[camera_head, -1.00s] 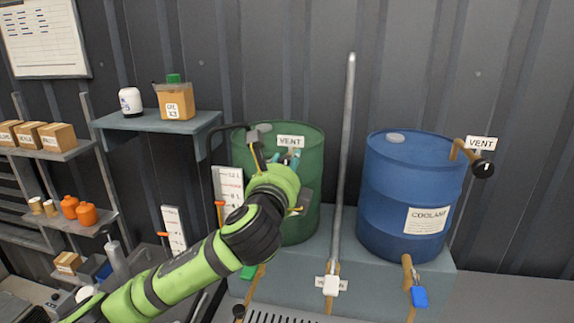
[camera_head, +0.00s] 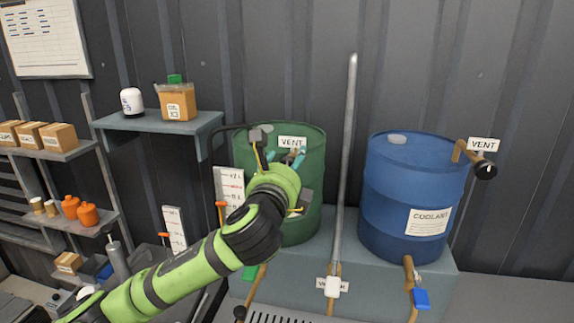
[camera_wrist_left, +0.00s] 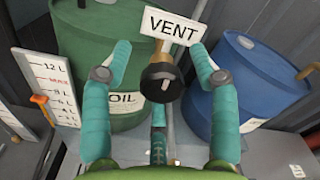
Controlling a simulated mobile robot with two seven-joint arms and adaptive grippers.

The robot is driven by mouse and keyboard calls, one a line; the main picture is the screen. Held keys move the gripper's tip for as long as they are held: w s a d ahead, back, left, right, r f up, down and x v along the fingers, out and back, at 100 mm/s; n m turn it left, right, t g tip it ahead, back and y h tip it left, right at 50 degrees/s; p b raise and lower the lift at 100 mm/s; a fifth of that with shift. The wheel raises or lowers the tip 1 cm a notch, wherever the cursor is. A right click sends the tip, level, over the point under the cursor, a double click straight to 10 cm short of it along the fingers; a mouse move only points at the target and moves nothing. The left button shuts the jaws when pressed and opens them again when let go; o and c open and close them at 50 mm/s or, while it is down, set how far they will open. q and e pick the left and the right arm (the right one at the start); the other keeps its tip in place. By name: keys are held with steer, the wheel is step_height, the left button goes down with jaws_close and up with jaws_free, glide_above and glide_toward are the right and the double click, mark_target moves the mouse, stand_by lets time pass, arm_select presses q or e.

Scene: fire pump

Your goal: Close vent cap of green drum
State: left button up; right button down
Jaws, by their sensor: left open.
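The green drum (camera_head: 310,220) stands on the grey plinth, partly hidden behind my left arm in the head view; it also shows in the left wrist view (camera_wrist_left: 110,40). Its black vent cap (camera_wrist_left: 162,80) sits on a brown pipe below a white VENT sign (camera_wrist_left: 172,28); the sign also shows in the head view (camera_head: 292,142). My left gripper (camera_wrist_left: 163,62) is open, its teal fingers on either side of the cap with gaps showing. In the head view the left gripper (camera_head: 290,158) is in front of the drum and hides the cap. My right gripper is not in view.
The blue coolant drum (camera_head: 415,185) stands to the right with its own vent cap (camera_head: 485,170). A grey vertical pipe (camera_head: 344,150) rises between the drums. A level gauge (camera_wrist_left: 55,85) stands left of the green drum. A shelf (camera_head: 160,122) holds containers at left.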

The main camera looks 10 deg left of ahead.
arm_select(q)
steer(key=s, duration=1.2)
